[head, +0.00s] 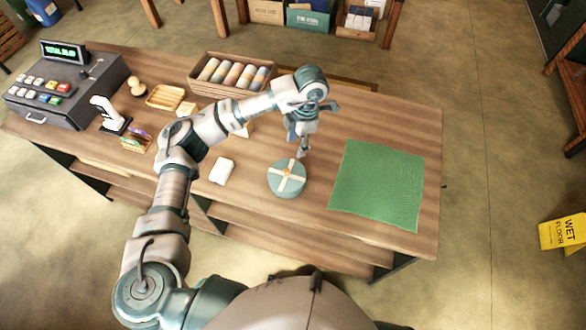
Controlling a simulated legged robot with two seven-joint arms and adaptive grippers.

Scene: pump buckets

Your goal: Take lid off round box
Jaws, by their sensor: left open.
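The round box (286,184) stands on the wooden counter in the head view. It is teal, with pale crossed bands and a small orange-brown piece at the middle of its lid (287,171). The lid sits on the box. My left gripper (301,152) is open and points down just above the far right side of the lid. I cannot tell whether a fingertip touches the lid. My right gripper is out of view.
A green mat (378,186) lies flat on the counter right of the box. A white block (222,171) lies to its left. A basket of rolls (233,75), a wooden tray (165,97) and a cash register (67,85) stand farther back and left.

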